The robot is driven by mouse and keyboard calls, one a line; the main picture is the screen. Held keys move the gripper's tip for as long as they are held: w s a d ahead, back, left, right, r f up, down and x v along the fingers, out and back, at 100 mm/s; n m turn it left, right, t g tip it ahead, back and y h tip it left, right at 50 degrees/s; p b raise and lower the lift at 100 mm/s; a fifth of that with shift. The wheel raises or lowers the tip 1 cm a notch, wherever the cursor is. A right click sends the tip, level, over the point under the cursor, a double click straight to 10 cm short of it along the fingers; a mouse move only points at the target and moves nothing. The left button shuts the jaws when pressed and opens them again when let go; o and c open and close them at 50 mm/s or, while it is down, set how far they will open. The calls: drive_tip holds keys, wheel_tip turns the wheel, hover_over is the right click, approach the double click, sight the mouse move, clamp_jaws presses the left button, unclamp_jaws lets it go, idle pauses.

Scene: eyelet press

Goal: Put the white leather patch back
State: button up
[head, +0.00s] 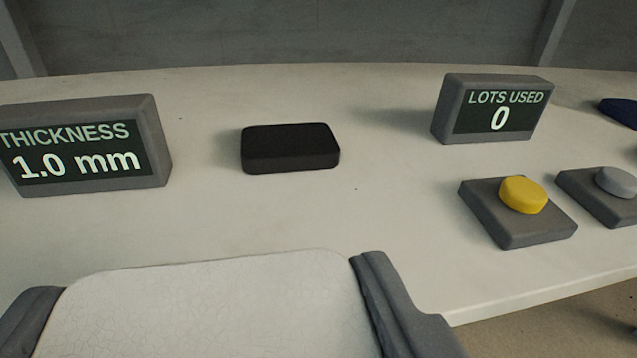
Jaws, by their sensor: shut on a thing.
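The white leather patch (225,310) fills the lower part of the head view. It is a pale, finely cracked sheet with rounded far corners. My gripper (210,290) is shut on it, with one dark grey finger at its left edge and one at its right edge. The patch is held in front of the camera, and its near part is cut off by the bottom of the view. I cannot tell its height over the table.
On the white table (330,220) stand a display reading THICKNESS 1.0 mm (85,147), a black block (290,148) and a display reading LOTS USED 0 (495,110). A yellow button (523,195), a grey button (617,181) and a dark blue object (620,111) are at right.

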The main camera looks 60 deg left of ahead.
drive_tip(key=b, duration=0.2)
hover_over(315, 236)
drive_tip(key=d, duration=0.1)
drive_tip(key=shift+s+d+f, duration=0.15)
drive_tip(key=shift+s+f, duration=0.3)
drive_tip(key=shift+f, duration=0.1)
wheel_tip(315, 236, down, 4)
drive_tip(key=shift+r+b, duration=0.25)
drive_tip(key=shift+b, duration=0.75)
drive_tip(key=shift+r, duration=0.1)
drive_tip(key=shift+f, duration=0.35)
drive_tip(key=shift+f, duration=0.3)
